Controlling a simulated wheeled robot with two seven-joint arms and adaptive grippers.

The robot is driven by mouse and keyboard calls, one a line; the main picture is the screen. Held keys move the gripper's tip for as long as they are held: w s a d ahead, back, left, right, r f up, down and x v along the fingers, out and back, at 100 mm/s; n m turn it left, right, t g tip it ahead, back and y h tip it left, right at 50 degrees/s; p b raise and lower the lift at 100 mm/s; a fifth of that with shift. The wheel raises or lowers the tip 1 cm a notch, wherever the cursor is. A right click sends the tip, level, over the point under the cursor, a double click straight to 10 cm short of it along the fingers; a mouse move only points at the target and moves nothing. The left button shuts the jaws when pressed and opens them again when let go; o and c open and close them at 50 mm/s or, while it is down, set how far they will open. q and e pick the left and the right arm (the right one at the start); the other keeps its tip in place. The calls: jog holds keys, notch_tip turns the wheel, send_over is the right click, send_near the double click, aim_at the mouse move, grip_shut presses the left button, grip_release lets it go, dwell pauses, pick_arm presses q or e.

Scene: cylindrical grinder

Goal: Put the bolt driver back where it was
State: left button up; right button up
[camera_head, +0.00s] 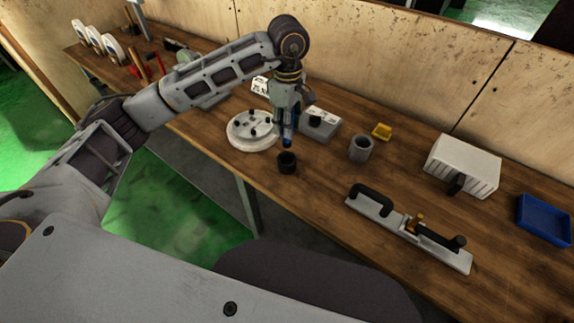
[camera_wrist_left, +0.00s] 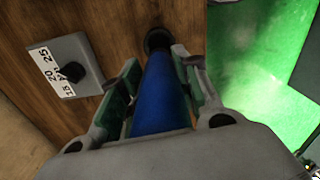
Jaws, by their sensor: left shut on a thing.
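My left gripper (camera_head: 287,118) is above the wooden bench, pointing down, and is shut on a blue bolt driver (camera_head: 288,140). In the left wrist view the driver's blue body (camera_wrist_left: 162,95) lies between the two green-padded fingers of the left gripper (camera_wrist_left: 155,85). A small black cup-shaped holder (camera_head: 287,162) stands on the bench just below the driver's lower end. It also shows as a dark round shape (camera_wrist_left: 157,40) at the driver's far end in the wrist view. I cannot tell whether the driver touches it. My right gripper is not in view.
A white round plate with black knobs (camera_head: 250,130) is left of the holder. A grey dial box (camera_head: 320,124) is behind. A grey cylinder (camera_head: 361,148), yellow piece (camera_head: 382,131), white vented box (camera_head: 462,165), blue tray (camera_head: 544,220) and handled bar (camera_head: 385,212) lie to the right.

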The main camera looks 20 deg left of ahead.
pick_arm(q)
notch_tip(320, 180, down, 5)
jog(key=shift+r+p, duration=0.15)
jog(key=shift+p, duration=0.15)
jog(key=shift+f, duration=0.75)
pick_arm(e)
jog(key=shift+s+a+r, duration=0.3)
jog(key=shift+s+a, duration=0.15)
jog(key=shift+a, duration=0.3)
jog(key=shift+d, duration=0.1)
